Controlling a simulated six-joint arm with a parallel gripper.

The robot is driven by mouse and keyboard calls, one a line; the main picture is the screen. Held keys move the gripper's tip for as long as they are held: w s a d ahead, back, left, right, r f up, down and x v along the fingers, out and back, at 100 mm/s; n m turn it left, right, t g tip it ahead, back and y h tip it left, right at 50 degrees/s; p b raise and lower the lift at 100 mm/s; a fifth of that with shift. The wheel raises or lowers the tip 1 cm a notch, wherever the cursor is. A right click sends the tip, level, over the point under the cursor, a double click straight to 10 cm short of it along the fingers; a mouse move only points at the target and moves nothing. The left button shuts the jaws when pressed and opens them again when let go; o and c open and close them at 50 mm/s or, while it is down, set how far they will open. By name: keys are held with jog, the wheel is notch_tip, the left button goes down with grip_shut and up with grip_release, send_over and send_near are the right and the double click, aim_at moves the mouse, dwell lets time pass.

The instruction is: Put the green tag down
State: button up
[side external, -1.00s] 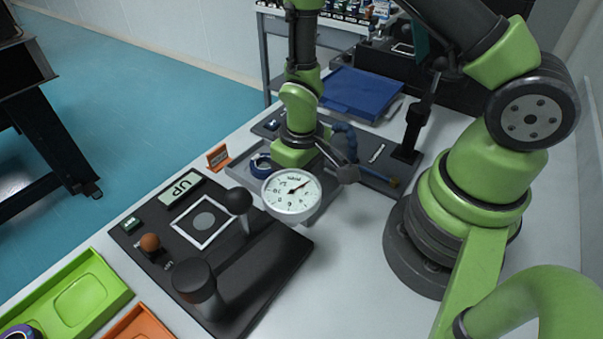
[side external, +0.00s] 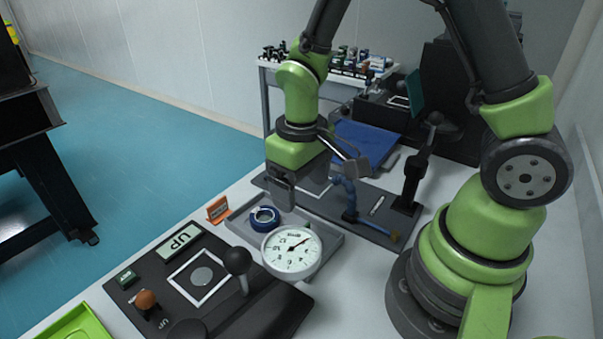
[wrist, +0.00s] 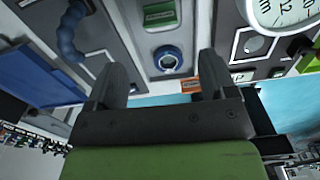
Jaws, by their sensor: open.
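A flat green tag (wrist: 162,14) with pale lettering lies in the grey tray (side external: 332,252), at the top of the wrist view, beyond the blue ring. My gripper (side external: 282,192) is raised above the far end of the tray, pointing down. In the wrist view my gripper (wrist: 163,72) has its two dark fingers spread apart with nothing between them. The tag is clear of both fingers.
A blue ring (side external: 264,217) sits in the tray, with an orange tag (side external: 217,209) beside it. A white dial gauge (side external: 291,251) stands in front. A black panel with knobs (side external: 237,261) is nearer. A blue hose (side external: 349,197) stands to the right.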

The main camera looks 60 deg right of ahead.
jog(key=s+r+m+t+y, duration=0.1)
jog(key=s+r+t, duration=0.2)
jog(key=r, duration=0.6)
jog(key=s+r+m+t+y, duration=0.1)
jog(key=s+r+m+t, duration=0.1)
jog(key=s+r+t, duration=0.2)
jog(key=shift+a+v, duration=0.55)
jog(key=shift+v, duration=2.9)
jog(key=shift+w+r, duration=0.1)
jog(key=shift+r, duration=0.05)
